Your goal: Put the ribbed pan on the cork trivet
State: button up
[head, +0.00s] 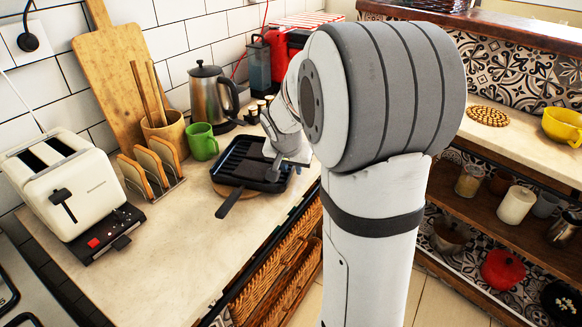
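The black ribbed pan (240,160) is square and sits on the left counter, with a dark handle (229,204) pointing toward the front. A thin brown rounded edge (222,188) shows beneath the pan and looks like the cork trivet; most of it is hidden, and I cannot tell if the pan rests fully on it. My gripper (278,163) is at the right side of the pan, over or touching it. Its fingers are small and partly hidden, so I cannot tell if they are open or shut.
A white toaster (68,185) is at left. The counter front is clear. A round woven mat (487,116) lies on the right counter.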

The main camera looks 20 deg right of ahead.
jog(key=shift+r, duration=0.25)
jog(key=p+v, duration=0.1)
jog(key=v, duration=1)
jog(key=s+a+f+n+y, duration=0.1)
jog(key=s+a+f+n, duration=0.1)
jog(key=s, duration=0.4)
jog(key=s+a+f+n+g+y, duration=0.1)
jog(key=s+a+f+n, duration=0.1)
jog(key=s, duration=0.4)
jog(key=s+a+f+n+g+y, duration=0.1)
jog(key=s+a+f+n, duration=0.2)
jog(key=s+a, duration=0.3)
jog(key=shift+s+n, duration=0.45)
jog(key=shift+n, duration=0.05)
jog(key=shift+a, duration=0.1)
